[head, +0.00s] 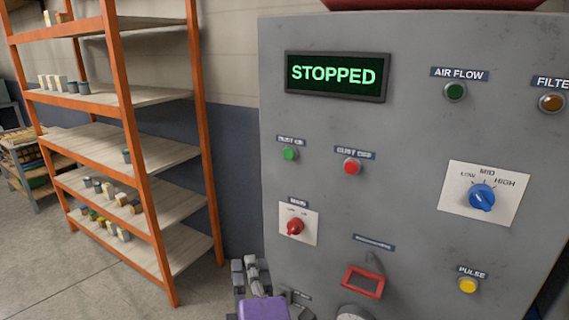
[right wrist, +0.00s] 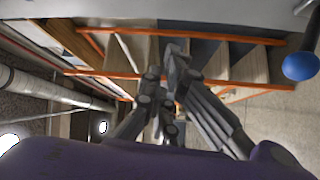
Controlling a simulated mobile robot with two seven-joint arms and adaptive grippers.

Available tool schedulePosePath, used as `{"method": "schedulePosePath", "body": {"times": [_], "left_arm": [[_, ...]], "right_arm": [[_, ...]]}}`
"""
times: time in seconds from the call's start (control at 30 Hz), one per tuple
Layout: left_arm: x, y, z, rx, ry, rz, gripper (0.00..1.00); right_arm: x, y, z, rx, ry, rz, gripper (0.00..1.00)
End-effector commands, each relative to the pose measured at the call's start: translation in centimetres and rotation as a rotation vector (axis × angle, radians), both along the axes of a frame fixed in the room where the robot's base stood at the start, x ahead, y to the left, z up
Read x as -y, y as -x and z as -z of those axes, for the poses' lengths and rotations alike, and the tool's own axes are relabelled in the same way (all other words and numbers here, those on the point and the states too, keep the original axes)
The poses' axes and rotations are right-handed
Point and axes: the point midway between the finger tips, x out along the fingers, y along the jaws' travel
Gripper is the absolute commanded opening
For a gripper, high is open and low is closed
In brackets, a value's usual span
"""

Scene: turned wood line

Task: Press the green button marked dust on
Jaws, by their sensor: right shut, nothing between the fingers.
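The green button (head: 289,154) sits on the grey control panel (head: 400,120) under a small label that reads as dust on. It stands out from the panel face, left of the red dust off button (head: 352,167). The display (head: 335,75) above reads STOPPED in green letters. My right gripper (head: 246,264) is low at the panel's left edge in the head view, below and left of the green button and apart from it. Its fingers are shut and empty; they also show in the right wrist view (right wrist: 174,68). My left gripper is in neither view.
A red knob (head: 295,227) on a white plate is between my right gripper and the buttons. A red frame (head: 363,282), a blue dial (head: 481,198) and a yellow pulse button (head: 468,285) are further right. An orange shelf rack (head: 140,150) stands left.

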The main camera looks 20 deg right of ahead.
Motion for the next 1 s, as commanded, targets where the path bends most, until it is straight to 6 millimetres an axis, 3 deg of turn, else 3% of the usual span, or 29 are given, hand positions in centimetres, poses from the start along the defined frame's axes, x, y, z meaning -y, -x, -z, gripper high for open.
{"method": "schedulePosePath", "body": {"times": [0.03,0.1,0.2,0.3,0.4,0.53,1.0], "left_arm": [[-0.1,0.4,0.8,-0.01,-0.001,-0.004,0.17],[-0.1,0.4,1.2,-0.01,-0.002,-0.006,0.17],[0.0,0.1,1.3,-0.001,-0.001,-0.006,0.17],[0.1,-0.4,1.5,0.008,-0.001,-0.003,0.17],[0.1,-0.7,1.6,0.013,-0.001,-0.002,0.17],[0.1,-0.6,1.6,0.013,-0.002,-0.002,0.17],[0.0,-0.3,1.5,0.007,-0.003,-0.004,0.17]], "right_arm": [[-0.6,-0.7,-3.2,0.072,0.068,0.021,0.0],[-1.1,-1.1,-7.5,0.162,0.161,0.066,0.0],[-1.4,-0.7,-12.8,0.267,0.263,0.136,0.0],[-1.6,0.0,-16.5,0.342,0.331,0.197,0.0],[-1.7,0.6,-18.7,0.385,0.367,0.236,0.0],[-1.7,1.0,-19.8,0.405,0.386,0.257,0.0],[-1.0,0.4,-19.8,0.405,0.389,0.258,0.0]]}}
